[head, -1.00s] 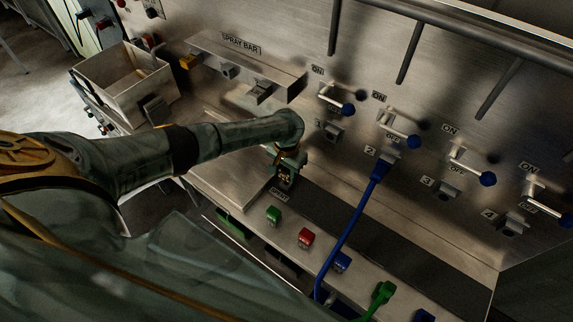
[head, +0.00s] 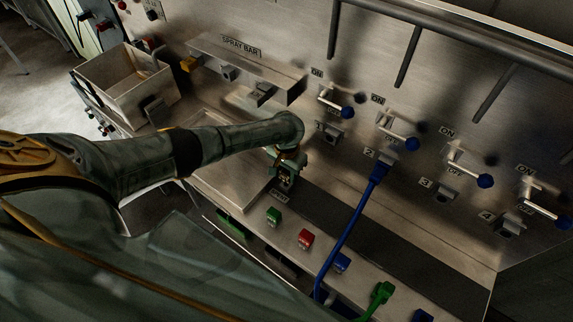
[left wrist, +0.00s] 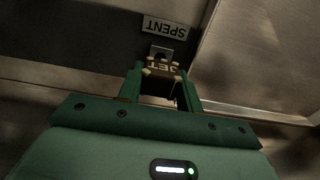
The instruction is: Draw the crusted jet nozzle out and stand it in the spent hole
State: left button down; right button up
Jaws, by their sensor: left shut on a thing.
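My left gripper (head: 286,176) is over the deck by the SPENT label (head: 279,196). In the left wrist view its green fingers (left wrist: 161,88) are shut on the crusted jet nozzle (left wrist: 163,67), a tan block marked JET with pale lumps at its corners. Just beyond the nozzle is a grey square piece with a dark opening (left wrist: 161,53), next to the SPENT label (left wrist: 165,27). I cannot tell whether the nozzle is touching or inside the spent hole. The spray bar (head: 240,62) is on the wall behind. My right gripper is not in view.
Green (head: 273,215) and red (head: 305,239) blocks stand in front of the gripper. A blue hose (head: 347,226) runs down to its right. Several blue-knobbed levers (head: 346,112) stick out of the wall. An open bin (head: 128,84) is at the left.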

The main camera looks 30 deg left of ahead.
aim_at(286, 178)
pick_arm(q)
jog(key=shift+f+b, duration=0.95)
jog(key=shift+f, duration=0.6)
jog(key=c, duration=0.9)
grip_release()
jog(key=shift+o, duration=0.2)
notch_tip(286, 178, up, 16)
jog(key=p, duration=0.6)
jog(key=shift+r, duration=0.15)
jog(key=shift+s, duration=0.1)
